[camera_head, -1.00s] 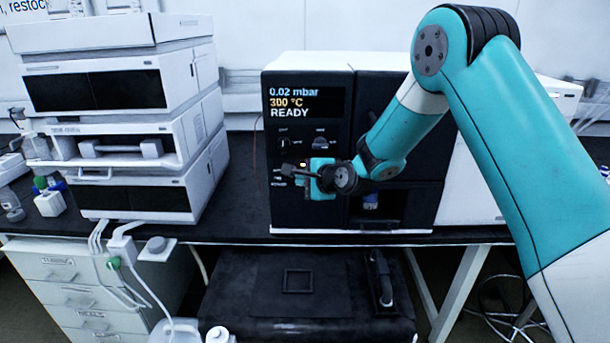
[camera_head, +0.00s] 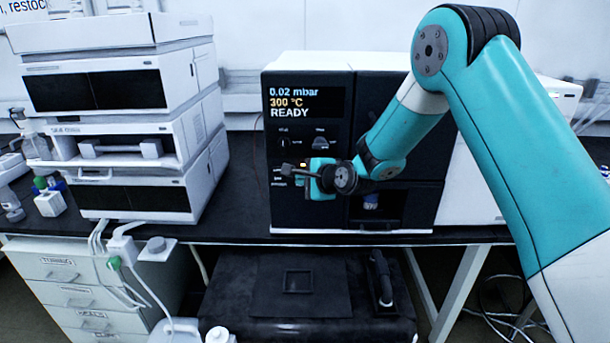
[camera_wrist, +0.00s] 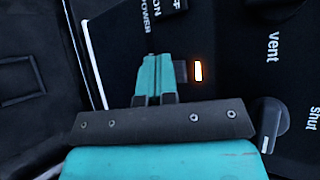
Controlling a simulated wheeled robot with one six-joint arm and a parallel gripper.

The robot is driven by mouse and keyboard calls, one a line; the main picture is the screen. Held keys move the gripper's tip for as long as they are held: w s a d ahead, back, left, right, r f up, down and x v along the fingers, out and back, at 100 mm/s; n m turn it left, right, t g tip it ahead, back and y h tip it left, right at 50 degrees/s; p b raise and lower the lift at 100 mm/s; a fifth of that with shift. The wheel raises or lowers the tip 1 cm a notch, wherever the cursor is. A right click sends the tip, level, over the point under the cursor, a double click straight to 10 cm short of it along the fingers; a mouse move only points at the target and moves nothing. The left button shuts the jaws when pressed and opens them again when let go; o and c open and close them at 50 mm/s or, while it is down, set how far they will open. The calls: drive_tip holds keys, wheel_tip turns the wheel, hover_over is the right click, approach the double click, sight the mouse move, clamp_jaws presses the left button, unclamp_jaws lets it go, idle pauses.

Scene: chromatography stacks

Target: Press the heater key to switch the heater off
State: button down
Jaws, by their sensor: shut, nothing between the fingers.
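The instrument's black front panel carries a display (camera_head: 306,103) reading 0.02 mbar, 300 °C and READY. In the wrist view, a small dark key (camera_wrist: 181,72) sits beside a lit orange indicator (camera_wrist: 198,71); no heater label is readable there. The same orange light (camera_head: 304,165) shows in the head view. My gripper (camera_wrist: 155,80) is shut and empty, its teal fingertips close beside the dark key in the picture. I cannot tell whether they touch the panel. In the head view my gripper (camera_head: 312,174) is at the panel's lower left and hides part of it.
Knobs sit around my gripper; one (camera_wrist: 270,124) is near the "vent" and "shut" labels. A recess with a small vial (camera_head: 371,201) lies right of my gripper. A stack of white modules (camera_head: 205,130) stands on the left, with dark bench top between.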

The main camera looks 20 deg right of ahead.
idle(0.4)
drive_tip(key=shift+w+d, duration=0.1)
drive_tip(key=shift+w, duration=0.35)
idle(0.4)
drive_tip(key=shift+s, duration=0.45)
drive_tip(key=s+a, duration=0.2)
drive_tip(key=s, duration=0.3)
drive_tip(key=shift+s, duration=0.35)
idle(1.5)
